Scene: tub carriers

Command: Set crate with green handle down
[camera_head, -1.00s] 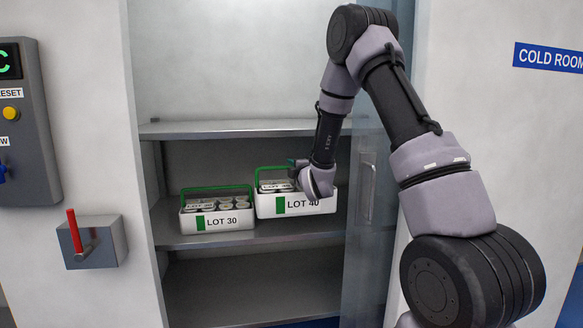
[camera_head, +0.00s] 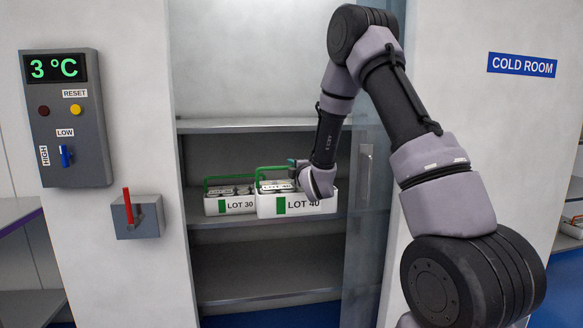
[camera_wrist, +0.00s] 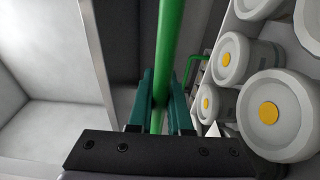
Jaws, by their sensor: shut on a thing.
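The white LOT 40 crate (camera_head: 268,208) has a green handle (camera_head: 257,180), a green label patch and lidded tubs inside. My gripper (camera_head: 296,168) is shut on this handle; the wrist view shows the teal fingers (camera_wrist: 157,98) on either side of the green bar (camera_wrist: 167,45). The crate looks level at the middle shelf's height, overlapping the front of the LOT 30 crate. I cannot tell whether its bottom clears the shelf. The white LOT 30 crate (camera_head: 225,208), also with a green handle (camera_head: 208,185), stands on the middle shelf behind and left.
The metal middle shelf (camera_head: 230,222) lies inside a cabinet opening, with an upper shelf (camera_head: 245,126) and an empty lower shelf (camera_head: 260,275). A glass door (camera_head: 368,235) is at right. A control panel (camera_head: 65,120) and red lever (camera_head: 128,205) are on the left wall.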

